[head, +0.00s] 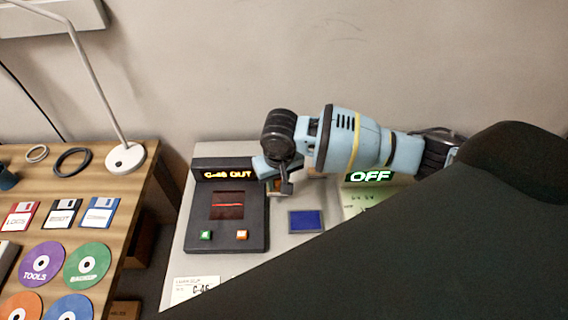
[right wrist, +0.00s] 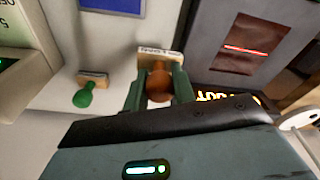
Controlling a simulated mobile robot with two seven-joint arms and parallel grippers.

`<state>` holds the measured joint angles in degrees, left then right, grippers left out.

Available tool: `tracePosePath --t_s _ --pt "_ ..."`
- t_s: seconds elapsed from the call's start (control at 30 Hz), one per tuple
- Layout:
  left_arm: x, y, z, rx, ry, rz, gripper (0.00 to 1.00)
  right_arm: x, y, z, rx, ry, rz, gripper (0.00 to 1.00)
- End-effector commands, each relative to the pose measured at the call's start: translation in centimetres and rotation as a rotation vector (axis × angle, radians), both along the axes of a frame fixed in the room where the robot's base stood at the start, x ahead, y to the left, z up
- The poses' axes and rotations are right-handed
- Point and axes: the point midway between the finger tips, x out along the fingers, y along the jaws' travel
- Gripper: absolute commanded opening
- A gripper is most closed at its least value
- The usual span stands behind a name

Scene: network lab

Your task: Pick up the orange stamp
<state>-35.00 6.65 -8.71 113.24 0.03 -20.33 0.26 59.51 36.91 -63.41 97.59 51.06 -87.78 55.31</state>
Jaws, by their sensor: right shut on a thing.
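The orange stamp (right wrist: 159,82) sits between the two fingers of my right gripper (right wrist: 158,92) in the right wrist view. Its rounded orange handle is held by the fingers, and its pale lettered base shows just beyond them. In the head view my right gripper (head: 284,188) is beside the black device, and only a small orange-brown part of the stamp (head: 275,185) shows. I cannot tell whether the stamp's base touches the surface. My left gripper is not in view.
A black device (head: 256,235) with a lit sign stands left of the gripper. A blue pad (head: 306,221) lies on the pale table (head: 290,247). A green stamp (right wrist: 85,95) stands nearby. A lit OFF unit (head: 370,177) is at right. Disks and a lamp (head: 126,157) occupy the wooden table.

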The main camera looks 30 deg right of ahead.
Motion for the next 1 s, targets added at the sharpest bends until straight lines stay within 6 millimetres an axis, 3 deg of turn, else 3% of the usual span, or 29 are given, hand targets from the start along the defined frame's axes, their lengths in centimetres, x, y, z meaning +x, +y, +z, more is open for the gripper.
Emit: tracePosePath --t_s 0.2,0.4,0.8,0.83,0.93,0.97,1.0 --pt "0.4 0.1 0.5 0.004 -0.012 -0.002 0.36 -3.3 2.7 0.5 0.001 -0.002 0.002 0.03" --pt "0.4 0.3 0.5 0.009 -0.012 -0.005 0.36 -4.9 4.0 0.6 0.0 -0.001 0.001 0.03" --pt "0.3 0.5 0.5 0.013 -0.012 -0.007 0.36 -5.5 4.3 0.6 -0.001 0.0 -0.001 0.03" --pt "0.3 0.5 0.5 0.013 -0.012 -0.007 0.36 -5.5 4.3 0.6 -0.001 0.0 -0.001 0.23" --pt "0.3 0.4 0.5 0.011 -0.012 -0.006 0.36 -5.4 4.3 0.6 -0.001 0.0 -0.001 0.1" --pt "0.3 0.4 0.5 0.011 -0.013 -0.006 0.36 -5.4 4.3 0.6 -0.001 0.0 -0.001 0.25" --pt "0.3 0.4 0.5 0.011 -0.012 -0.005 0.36 -5.4 4.3 0.6 -0.001 0.0 -0.001 0.2"
